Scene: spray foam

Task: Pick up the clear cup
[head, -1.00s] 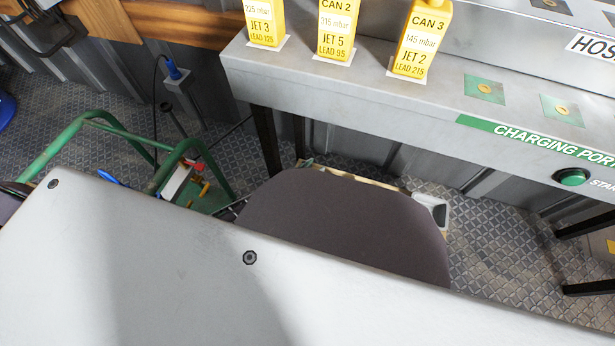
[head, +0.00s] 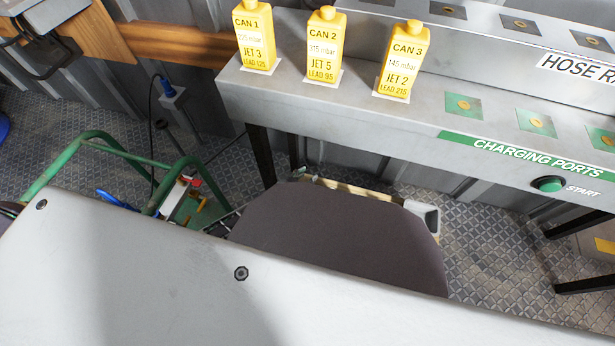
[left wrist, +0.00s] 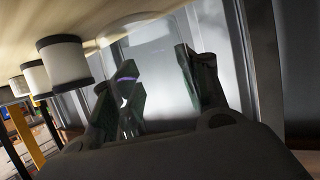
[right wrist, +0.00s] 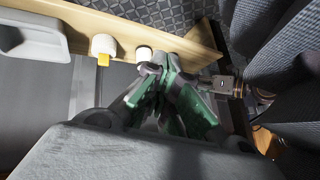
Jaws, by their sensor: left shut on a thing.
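The clear cup (left wrist: 155,65) shows in the left wrist view as a see-through shape between and beyond my green-padded fingers. Its edges are faint against the bright grey panel behind. My left gripper (left wrist: 158,75) is shut on it, with one finger on each side. My right gripper (right wrist: 168,72) has its two green-padded fingertips together, with nothing visible between them. It is close to the edge of a wooden board (right wrist: 115,30). In the head view I cannot make out either gripper or the cup; my own pale body covers the lower part.
White pots with dark bands, one nearest (left wrist: 67,60), are beside the cup. The right wrist view shows a white bottle (right wrist: 103,45) with a yellow tip. A grey bench (head: 400,110) holds yellow cans, including CAN 2 (head: 325,50). A green-framed cart (head: 95,145) stands left.

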